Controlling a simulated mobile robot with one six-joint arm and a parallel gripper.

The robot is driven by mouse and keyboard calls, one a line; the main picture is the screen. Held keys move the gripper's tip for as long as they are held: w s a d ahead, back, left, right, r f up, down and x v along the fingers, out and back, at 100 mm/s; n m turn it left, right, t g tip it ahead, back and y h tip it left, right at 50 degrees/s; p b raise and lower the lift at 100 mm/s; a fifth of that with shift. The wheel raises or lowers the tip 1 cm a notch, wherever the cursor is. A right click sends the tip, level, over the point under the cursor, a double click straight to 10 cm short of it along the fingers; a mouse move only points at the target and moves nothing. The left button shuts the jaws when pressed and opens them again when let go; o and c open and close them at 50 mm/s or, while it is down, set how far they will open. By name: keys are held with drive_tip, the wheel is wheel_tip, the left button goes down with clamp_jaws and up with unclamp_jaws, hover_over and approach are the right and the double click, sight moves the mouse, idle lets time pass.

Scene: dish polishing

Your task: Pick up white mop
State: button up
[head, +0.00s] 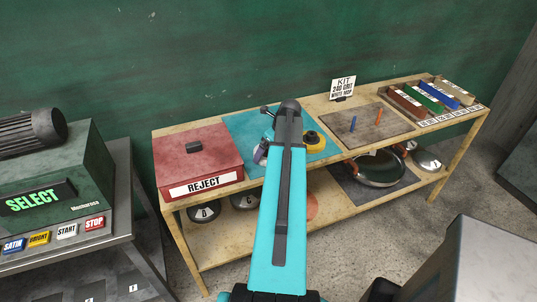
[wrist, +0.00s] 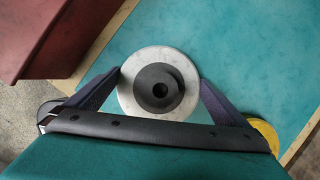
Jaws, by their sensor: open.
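The white mop (wrist: 129,98), a pale disc with a dark round hub, lies over the teal mat (wrist: 225,45) in the wrist view. My gripper (wrist: 160,79) is open, with one dark finger on each side of the disc. The fingertips reach close to the disc's edges; I cannot tell whether they touch. In the head view my arm hides most of the gripper and the white mop. The sign (head: 343,88) behind the table reads KIT, 240 GRIT, WHITE MOP.
A yellow mop (head: 315,141) lies right of my arm on the mat. The red REJECT box (head: 200,158) stands to the left. A brown mat (head: 365,125) with blue and orange sticks and a tray of coloured bars (head: 433,98) are to the right. Pans sit on the lower shelf.

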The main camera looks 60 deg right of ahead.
drive_tip(key=c, duration=0.8)
drive_tip(key=shift+r, duration=0.2)
drive_tip(key=shift+r+b, duration=1.5)
drive_tip(key=shift+r, duration=3.3)
wheel_tip(320, 180, down, 5)
drive_tip(key=b, duration=0.4)
drive_tip(key=shift+r+b, duration=0.15)
drive_tip(key=shift+b, duration=0.2)
drive_tip(key=shift+s, duration=0.1)
